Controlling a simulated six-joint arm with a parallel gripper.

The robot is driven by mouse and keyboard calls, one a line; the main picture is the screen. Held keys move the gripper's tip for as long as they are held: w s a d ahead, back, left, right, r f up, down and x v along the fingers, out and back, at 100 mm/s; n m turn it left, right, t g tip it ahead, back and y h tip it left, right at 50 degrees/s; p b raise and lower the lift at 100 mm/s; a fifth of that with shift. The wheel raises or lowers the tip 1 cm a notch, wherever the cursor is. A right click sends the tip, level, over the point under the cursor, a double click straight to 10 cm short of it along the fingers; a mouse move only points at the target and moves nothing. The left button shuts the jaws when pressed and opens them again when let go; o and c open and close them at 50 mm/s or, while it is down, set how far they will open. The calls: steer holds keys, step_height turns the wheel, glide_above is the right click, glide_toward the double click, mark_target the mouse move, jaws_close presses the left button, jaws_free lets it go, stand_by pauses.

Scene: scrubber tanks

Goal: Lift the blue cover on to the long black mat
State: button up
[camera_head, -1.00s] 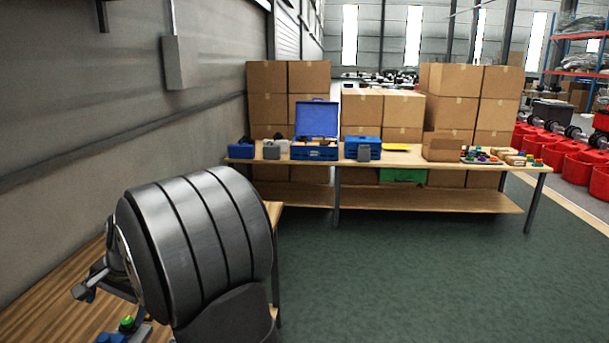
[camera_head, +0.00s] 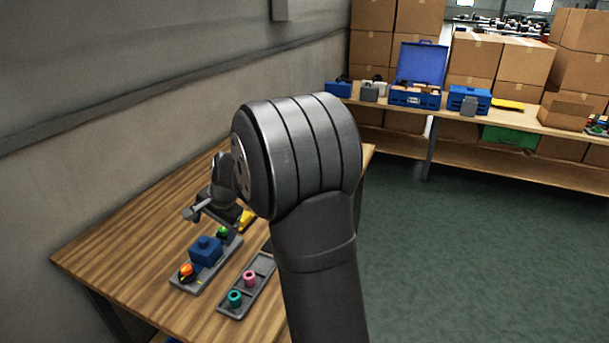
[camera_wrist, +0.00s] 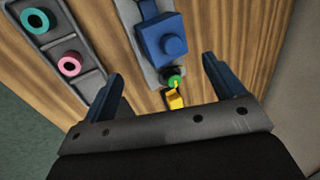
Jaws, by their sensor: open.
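The blue cover (camera_head: 206,250), a square block with a round knob, sits on a narrow grey tray (camera_head: 186,287) on the wooden table. It also shows in the wrist view (camera_wrist: 163,42), ahead of my gripper and between its finger directions. My gripper (camera_wrist: 162,72) is open and empty, its two dark blue fingers spread above the table. In the head view my arm partly hides it. I cannot make out a long black mat for certain; a dark strip (camera_head: 267,246) beside my arm is mostly hidden.
A red-orange piece (camera_head: 187,272) and a green knob (camera_head: 223,232) flank the cover; a yellow piece (camera_head: 246,218) lies beyond. A second grey tray (camera_head: 236,309) holds a teal ring (camera_head: 234,298) and a pink ring (camera_head: 249,278). The left table area is bare, beside a wall.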

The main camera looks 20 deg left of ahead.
steer(key=n+h, duration=0.3)
steer(key=n, duration=1.5)
glide_toward(204, 239)
steer(key=f, duration=0.3)
steer(key=a+f, duration=0.1)
steer(key=f, duration=0.3)
steer(key=shift+s+a+f, duration=0.1)
steer(key=shift+a+f, duration=0.25)
steer(key=shift+f, duration=2.6)
steer(key=shift+c, duration=0.5)
steer(key=c, duration=1.1)
